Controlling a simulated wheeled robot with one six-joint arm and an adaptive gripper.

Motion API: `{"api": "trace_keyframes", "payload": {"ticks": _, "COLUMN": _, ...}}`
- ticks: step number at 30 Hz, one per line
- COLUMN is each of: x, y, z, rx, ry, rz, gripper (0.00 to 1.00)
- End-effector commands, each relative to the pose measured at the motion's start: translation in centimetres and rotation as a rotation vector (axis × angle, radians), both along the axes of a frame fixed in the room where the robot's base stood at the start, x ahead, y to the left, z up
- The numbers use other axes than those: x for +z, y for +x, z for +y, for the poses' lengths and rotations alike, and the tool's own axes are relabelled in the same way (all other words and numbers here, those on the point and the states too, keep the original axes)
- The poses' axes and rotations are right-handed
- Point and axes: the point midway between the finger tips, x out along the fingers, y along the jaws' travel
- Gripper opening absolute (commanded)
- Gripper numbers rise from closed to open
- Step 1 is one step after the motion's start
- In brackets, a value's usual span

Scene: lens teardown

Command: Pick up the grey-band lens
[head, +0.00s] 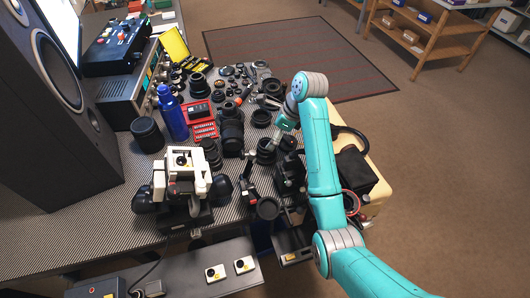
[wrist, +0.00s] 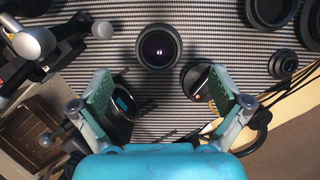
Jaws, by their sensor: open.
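A dark round lens (wrist: 159,47) stands on the striped tabletop in the wrist view, seen from above with its glass facing up. It lies ahead of my gripper (wrist: 161,88), roughly centred between the fingers and apart from them. My gripper is open and empty, its two teal-padded fingers spread wide. I cannot tell whether this is the grey-band lens, because its side hardly shows and no grey band is clear. In the head view my arm reaches over the right part of the crowded table, and my gripper is too small and cluttered there to read.
A second dark lens (wrist: 196,80) lies close by my right finger. Another dark cylinder (wrist: 120,100) is by the left finger. A small ring (wrist: 283,64) sits farther right. A blue bottle (head: 171,112) and a red case (head: 203,120) stand among lens parts.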

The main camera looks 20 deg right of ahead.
Motion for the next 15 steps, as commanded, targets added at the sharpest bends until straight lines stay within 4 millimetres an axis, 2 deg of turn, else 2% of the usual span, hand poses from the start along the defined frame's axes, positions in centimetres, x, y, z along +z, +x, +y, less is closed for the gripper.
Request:
{"api": "trace_keyframes", "payload": {"ticks": 6, "x": -3.0, "y": 0.6, "z": 1.1, "rx": 0.002, "ry": -0.002, "rz": 0.001, "gripper": 1.0}}
{"api": "trace_keyframes", "payload": {"ticks": 15, "x": -5.2, "y": 1.0, "z": 1.8, "rx": 0.002, "ry": -0.001, "rz": 0.0, "gripper": 1.0}}
